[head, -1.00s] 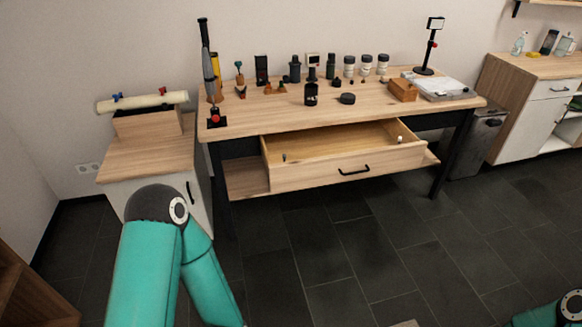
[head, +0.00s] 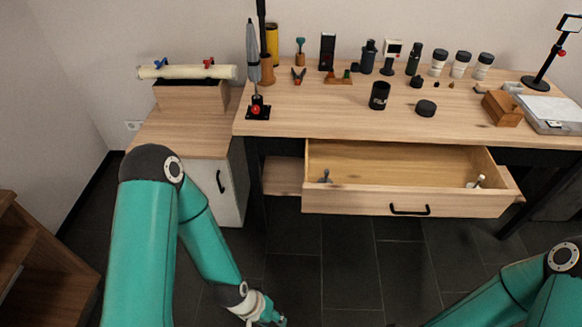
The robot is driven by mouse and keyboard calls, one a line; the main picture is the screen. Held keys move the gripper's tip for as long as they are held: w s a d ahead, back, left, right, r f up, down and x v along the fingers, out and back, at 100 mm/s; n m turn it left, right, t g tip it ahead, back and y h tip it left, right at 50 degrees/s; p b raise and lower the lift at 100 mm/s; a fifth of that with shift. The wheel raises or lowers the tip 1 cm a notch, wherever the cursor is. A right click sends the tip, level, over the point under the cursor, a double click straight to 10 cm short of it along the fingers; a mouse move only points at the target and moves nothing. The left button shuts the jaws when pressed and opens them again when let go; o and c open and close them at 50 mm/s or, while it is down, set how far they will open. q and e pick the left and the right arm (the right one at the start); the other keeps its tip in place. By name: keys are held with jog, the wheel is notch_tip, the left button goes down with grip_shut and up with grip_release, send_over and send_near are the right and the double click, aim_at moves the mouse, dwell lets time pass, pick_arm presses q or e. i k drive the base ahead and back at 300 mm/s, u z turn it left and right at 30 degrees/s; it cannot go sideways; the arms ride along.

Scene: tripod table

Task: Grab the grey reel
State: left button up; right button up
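A small grey piece (head: 325,177) stands in the left part of the open drawer (head: 410,172); it looks like the grey reel, but it is too small to be sure. A small white piece (head: 476,182) lies at the drawer's right end. My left gripper (head: 277,320) is at the bottom edge of the head view, partly cut off, below and in front of the drawer and well apart from it. Whether its fingers are open does not show. My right arm comes in at the lower right; its gripper is out of view.
The wooden table (head: 300,122) above the drawer bears a black canister (head: 379,96), a black round lid (head: 426,108), several bottles and a wooden box (head: 502,108). A side cabinet (head: 180,140) stands left. Dark floor in front is clear.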

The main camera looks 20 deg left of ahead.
aim_at(326, 172)
jog(key=u, duration=0.25)
jog(key=i, duration=0.7)
jog(key=u, duration=0.5)
jog(key=k, duration=0.85)
jog(key=u, duration=0.2)
jog(key=i, duration=0.75)
